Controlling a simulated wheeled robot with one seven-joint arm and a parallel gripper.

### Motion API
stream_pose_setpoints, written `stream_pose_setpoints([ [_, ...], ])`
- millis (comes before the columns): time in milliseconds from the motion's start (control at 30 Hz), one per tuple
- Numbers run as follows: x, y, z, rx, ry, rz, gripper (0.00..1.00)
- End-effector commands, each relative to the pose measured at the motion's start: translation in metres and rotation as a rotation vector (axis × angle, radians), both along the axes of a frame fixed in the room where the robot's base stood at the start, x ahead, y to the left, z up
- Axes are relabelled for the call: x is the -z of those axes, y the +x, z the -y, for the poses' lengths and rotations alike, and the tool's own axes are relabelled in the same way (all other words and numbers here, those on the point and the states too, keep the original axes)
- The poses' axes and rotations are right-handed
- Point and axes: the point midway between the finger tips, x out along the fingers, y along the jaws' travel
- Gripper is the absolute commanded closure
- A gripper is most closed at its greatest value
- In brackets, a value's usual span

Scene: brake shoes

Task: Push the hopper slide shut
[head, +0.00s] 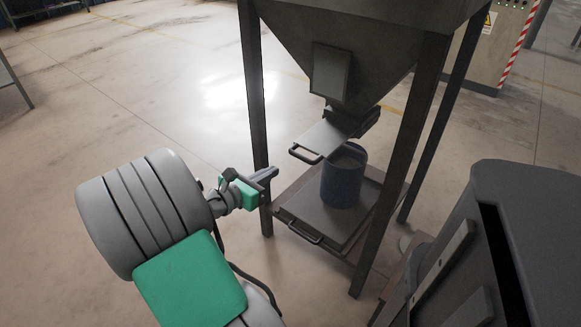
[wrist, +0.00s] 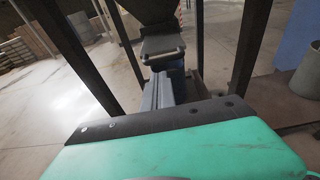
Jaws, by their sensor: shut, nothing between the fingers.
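The hopper (head: 350,40) is a dark metal funnel on a four-legged frame. Its slide (head: 328,137) is a light flat plate with a dark bar handle (head: 304,154), and it sticks out from under the funnel toward the lower left. In the wrist view the slide (wrist: 160,45) and its handle (wrist: 163,57) lie beyond the fingers. My gripper (head: 272,174) is shut and empty, left of and a little below the handle, apart from it, near the front left leg. In the wrist view my gripper (wrist: 160,92) points toward the slide.
A blue bucket (head: 343,178) stands below the outlet on a low tray (head: 300,212) with its own handle. The frame legs (head: 252,100) and (head: 405,150) flank the slide. A dark cabinet-like body is at the lower right. Open floor (head: 130,70) lies to the left.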

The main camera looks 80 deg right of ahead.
Motion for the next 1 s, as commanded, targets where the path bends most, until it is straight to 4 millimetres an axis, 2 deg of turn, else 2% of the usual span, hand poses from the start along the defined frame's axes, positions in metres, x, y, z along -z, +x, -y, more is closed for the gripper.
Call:
stream_pose_setpoints([
  [200, 0.014, -0.02, 0.044, 0.006, -0.001, 0.004, 1.0],
  [400, 0.021, -0.032, 0.075, 0.003, -0.001, 0.005, 1.0],
  [567, 0.021, -0.036, 0.086, 0.0, -0.001, 0.004, 1.0],
  [867, 0.02, -0.035, 0.086, -0.001, 0.001, 0.004, 1.0],
  [1000, 0.016, -0.028, 0.094, -0.021, 0.003, 0.002, 1.0],
])
